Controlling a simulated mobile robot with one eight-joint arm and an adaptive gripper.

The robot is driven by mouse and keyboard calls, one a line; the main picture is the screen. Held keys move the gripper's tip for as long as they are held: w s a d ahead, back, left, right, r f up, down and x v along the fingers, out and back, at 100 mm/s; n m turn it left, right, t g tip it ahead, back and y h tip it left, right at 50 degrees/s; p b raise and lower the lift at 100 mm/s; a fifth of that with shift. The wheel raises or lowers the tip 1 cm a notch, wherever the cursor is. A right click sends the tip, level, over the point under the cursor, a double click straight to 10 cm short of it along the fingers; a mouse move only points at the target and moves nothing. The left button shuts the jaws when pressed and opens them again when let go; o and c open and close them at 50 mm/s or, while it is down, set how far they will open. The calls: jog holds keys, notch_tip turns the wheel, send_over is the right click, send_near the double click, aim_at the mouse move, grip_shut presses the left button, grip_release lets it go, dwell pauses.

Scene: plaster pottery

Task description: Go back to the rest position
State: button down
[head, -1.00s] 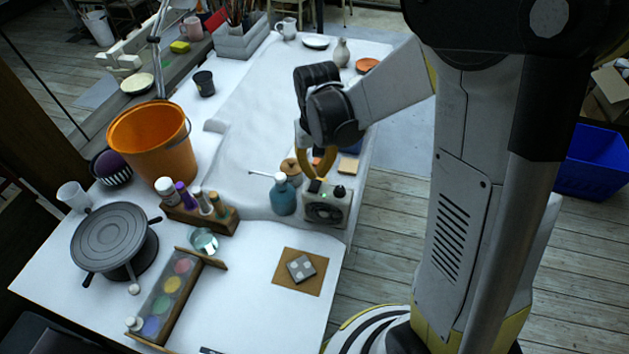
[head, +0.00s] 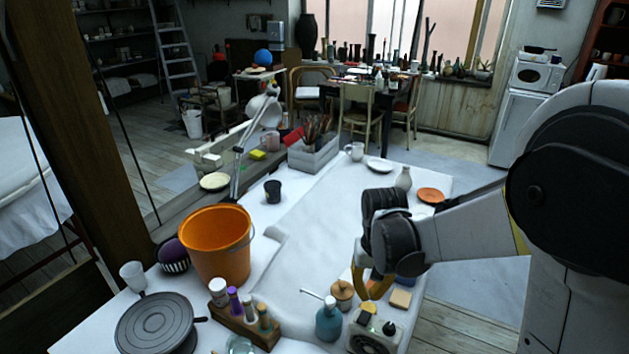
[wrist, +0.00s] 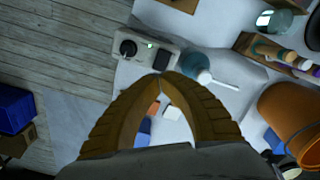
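My gripper (head: 366,297) hangs over the right part of the white table, pointing down, near a small grey device with knobs (head: 374,340) and a teal bottle (head: 329,319). In the wrist view its two ribbed yellow-brown fingers (wrist: 163,76) arch together and their tips meet. Nothing shows held between the tips. The device (wrist: 143,50) and the bottle (wrist: 196,66) appear just beyond the fingertips in that view. My arm reaches in from the right in the head view.
A blue bin (wrist: 14,108) stands on the floor.

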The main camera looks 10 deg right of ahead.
jog(key=s+r+n+t+b, duration=0.1)
jog(key=s+r+t+b, duration=0.2)
jog(key=s+r+t, duration=0.4)
jog(key=s+r, duration=0.3)
jog(key=s, duration=0.2)
jog(key=shift+s+r+b, duration=0.15)
jog(key=shift+s+b, duration=0.2)
jog(key=shift+b, duration=0.05)
